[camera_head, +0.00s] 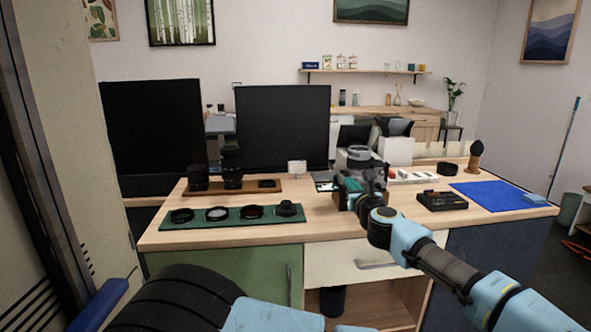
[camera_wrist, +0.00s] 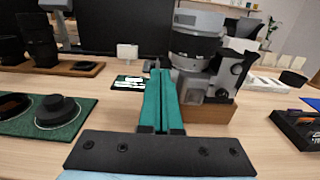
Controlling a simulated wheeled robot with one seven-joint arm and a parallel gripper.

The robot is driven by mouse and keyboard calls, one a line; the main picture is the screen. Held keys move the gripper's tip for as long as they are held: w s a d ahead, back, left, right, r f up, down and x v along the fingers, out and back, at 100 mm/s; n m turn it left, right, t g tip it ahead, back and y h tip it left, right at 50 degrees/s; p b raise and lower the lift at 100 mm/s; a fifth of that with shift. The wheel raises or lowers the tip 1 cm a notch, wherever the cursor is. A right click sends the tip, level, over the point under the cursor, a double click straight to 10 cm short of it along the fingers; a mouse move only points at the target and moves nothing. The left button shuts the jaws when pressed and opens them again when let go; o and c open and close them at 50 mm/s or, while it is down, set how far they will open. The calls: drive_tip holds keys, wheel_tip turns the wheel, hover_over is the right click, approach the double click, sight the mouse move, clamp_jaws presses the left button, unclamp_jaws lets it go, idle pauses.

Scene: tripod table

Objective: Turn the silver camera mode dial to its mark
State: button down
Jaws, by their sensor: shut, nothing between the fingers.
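The camera (camera_wrist: 200,85) is a grey and black body on a wooden block (camera_wrist: 208,112), just right of my fingers in the wrist view. A large dark cylinder with a silver-grey upper band (camera_wrist: 197,22) tops it; I cannot tell whether this is the mode dial. Small round parts show on its right side, and no mark is readable. In the head view the camera's silver-grey top (camera_head: 358,153) shows behind my gripper (camera_head: 352,187). My gripper's teal fingers (camera_wrist: 160,74) are together and empty, beside the camera's left side; whether they touch it is unclear.
A green mat (camera_head: 232,216) with several round lens parts lies at left. A wooden tray (camera_head: 262,188) holds dark lenses behind it. A small white card (camera_head: 297,167) stands near the monitor (camera_head: 284,125). A black box (camera_head: 442,200) and blue mat (camera_head: 492,195) lie at right.

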drive_tip(key=shift+w+a, duration=0.1)
drive_tip(key=shift+w, duration=0.6)
drive_tip(key=shift+f, duration=0.3)
drive_tip(key=shift+d, duration=0.45)
drive_tip(key=shift+r, duration=0.15)
drive_tip(key=s, duration=0.4)
drive_tip(key=s+p, duration=0.1)
drive_tip(key=s, duration=0.1)
drive_tip(key=shift+d+r, duration=0.25)
drive_tip(key=shift+r, duration=0.05)
idle(0.3)
